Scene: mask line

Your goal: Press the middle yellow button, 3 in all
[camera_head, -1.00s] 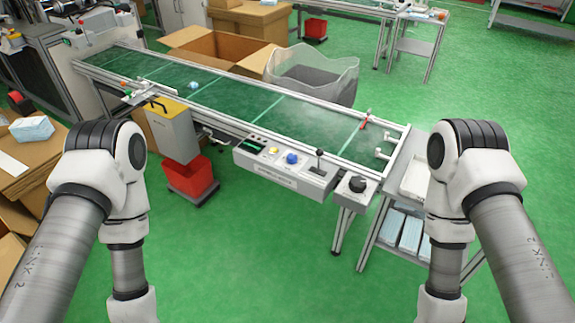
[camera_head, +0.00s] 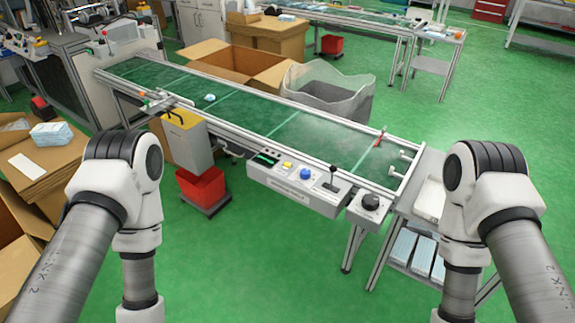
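The control box (camera_head: 300,191) is fixed to the near side of the conveyor, ahead of me and a little right of centre. A small yellow button (camera_head: 287,165) sits on its top face, with a larger blue knob (camera_head: 306,174) just to its right. A black lever (camera_head: 332,178) stands further right, and a black dial (camera_head: 370,202) is on a separate box at the right end. A small dark display (camera_head: 266,158) is left of the yellow button. Both my arms hang down at the picture's sides, apart from the box. Their grippers are below the picture.
The green conveyor belt (camera_head: 245,108) runs from upper left to right, with a small blue-white item (camera_head: 210,98) on it. A grey-yellow box (camera_head: 184,140) hangs on its side above a red bin (camera_head: 202,188). Cartons (camera_head: 50,158) stand left. Green floor is open in front.

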